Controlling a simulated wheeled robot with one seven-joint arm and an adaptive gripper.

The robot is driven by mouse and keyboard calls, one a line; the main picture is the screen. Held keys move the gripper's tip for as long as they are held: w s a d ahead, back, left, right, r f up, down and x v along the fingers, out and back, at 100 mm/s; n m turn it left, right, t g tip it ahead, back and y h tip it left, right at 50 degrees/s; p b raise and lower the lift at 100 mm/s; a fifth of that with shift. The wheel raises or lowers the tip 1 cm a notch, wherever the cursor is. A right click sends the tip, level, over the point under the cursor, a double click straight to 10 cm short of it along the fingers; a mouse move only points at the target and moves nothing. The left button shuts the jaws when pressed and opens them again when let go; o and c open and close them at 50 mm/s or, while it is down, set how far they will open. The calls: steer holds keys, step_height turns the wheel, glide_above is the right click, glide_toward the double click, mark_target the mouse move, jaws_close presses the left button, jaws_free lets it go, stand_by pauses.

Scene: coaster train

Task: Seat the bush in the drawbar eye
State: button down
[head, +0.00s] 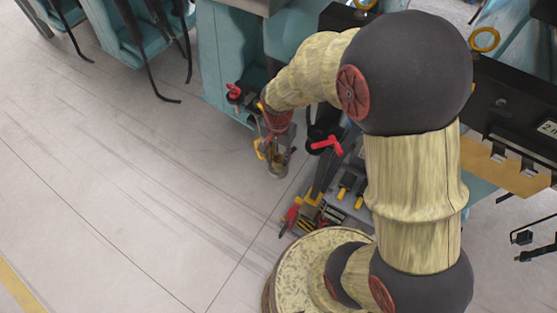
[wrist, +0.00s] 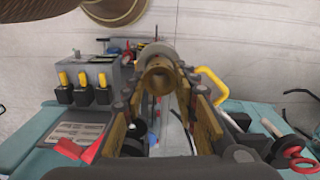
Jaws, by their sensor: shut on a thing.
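My gripper (wrist: 160,88) is shut on the bush (wrist: 154,84), a brass-coloured hollow ring held between its two fingertips in the wrist view. A grey rounded part (wrist: 156,52) shows directly behind the bush; I cannot tell whether it is the drawbar eye or whether the two touch. In the head view my gripper (head: 279,155) hangs at the end of the arm, beside the teal coach end. The bush is too small to make out clearly there. I cannot pick out the drawbar eye with certainty in either view.
A teal coach (head: 222,60) stands behind my gripper, with a red fitting (head: 234,92) at its side. A yellow handle (wrist: 211,84) is close to the right finger in the wrist view. A grey box with yellow-topped connectors (wrist: 82,80) is at left. Open floor (head: 120,180) lies left.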

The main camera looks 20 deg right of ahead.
steer(key=shift+f, duration=1.35)
steer(key=shift+f, duration=0.1)
steer(key=shift+f, duration=0.15)
steer(key=c, duration=1.4)
jaws_free()
step_height(320, 180, up, 13)
steer(key=s+r+n+t, duration=0.5)
steer(key=s+r+n, duration=0.4)
steer(key=s+r, duration=0.5)
step_height(320, 180, up, 3)
steer(key=shift+r+n+t, duration=0.1)
steer(key=shift+n+t, duration=0.2)
steer(key=shift+n, duration=0.1)
